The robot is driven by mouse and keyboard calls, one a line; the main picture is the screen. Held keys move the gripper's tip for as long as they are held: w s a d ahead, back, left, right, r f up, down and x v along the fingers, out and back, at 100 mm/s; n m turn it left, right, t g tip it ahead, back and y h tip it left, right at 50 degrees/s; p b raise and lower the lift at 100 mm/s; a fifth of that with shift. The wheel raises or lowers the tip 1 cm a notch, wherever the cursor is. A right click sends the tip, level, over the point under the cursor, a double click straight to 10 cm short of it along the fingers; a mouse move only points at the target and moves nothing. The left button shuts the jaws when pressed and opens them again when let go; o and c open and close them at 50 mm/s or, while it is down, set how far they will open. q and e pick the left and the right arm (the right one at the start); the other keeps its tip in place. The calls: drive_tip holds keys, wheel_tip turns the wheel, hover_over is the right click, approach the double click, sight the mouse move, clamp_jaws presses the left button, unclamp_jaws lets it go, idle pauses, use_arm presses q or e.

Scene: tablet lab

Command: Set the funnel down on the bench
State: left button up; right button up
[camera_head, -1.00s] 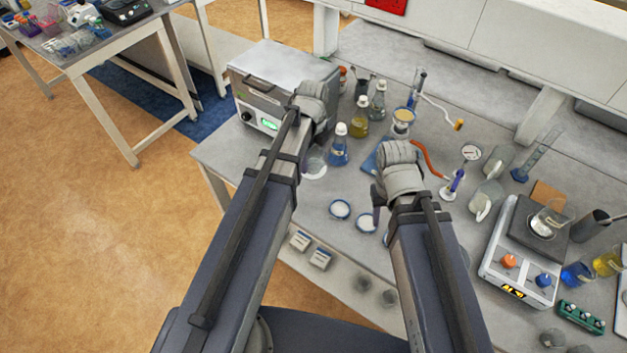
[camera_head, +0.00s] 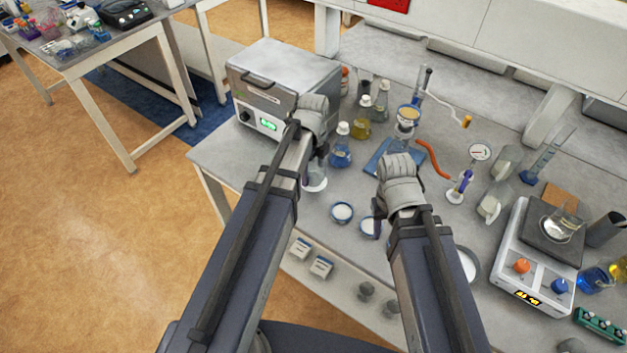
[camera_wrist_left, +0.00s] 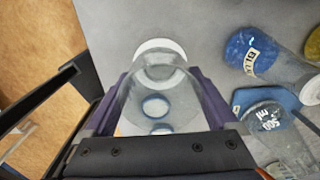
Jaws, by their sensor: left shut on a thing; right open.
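My left gripper (camera_head: 318,148) is shut on a clear glass funnel (camera_head: 315,179), low over the left part of the bench in front of the grey oven. In the left wrist view the funnel (camera_wrist_left: 160,85) sits between the jaws, see-through, with a pale rim at its far end. I cannot tell whether it touches the bench (camera_head: 290,190). My right gripper (camera_head: 378,212) is open and empty, above the bench near two small dishes; its fingers are partly hidden by its wrist.
A blue-liquid bottle (camera_head: 341,147) stands just right of the funnel. The grey oven (camera_head: 283,80) is behind it. Small white dishes (camera_head: 342,212) lie in front right. A hotplate stirrer (camera_head: 530,260) is at the right. Bare bench lies left of the funnel.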

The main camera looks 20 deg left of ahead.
use_arm(q)
drive_tip(key=shift+f+b, duration=1.75)
drive_tip(key=shift+f, duration=0.1)
use_arm(e)
drive_tip(key=shift+f, duration=1.8)
use_arm(q)
drive_tip(key=shift+f, duration=0.15)
use_arm(e)
drive_tip(key=shift+f, duration=0.2)
use_arm(q)
drive_tip(key=o, duration=1.2)
drive_tip(key=shift+c, duration=0.2)
use_arm(e)
drive_tip(key=shift+r, duration=0.1)
use_arm(q)
wheel_tip(320, 180, up, 12)
drive_tip(key=r+p, duration=0.1)
drive_tip(key=p, duration=1.1)
drive_tip(key=s+d+n, duration=0.5)
drive_tip(key=s+n, duration=0.2)
drive_tip(key=n, duration=0.2)
drive_tip(key=s+d+n+y, duration=0.1)
drive_tip(key=s+d+n, duration=0.4)
drive_tip(key=s+n, duration=0.2)
drive_tip(key=shift+s+d+f+n, duration=0.15)
drive_tip(key=shift+d+f+n, duration=0.1)
drive_tip(key=shift+n, duration=0.95)
use_arm(e)
wheel_tip(320, 180, up, 12)
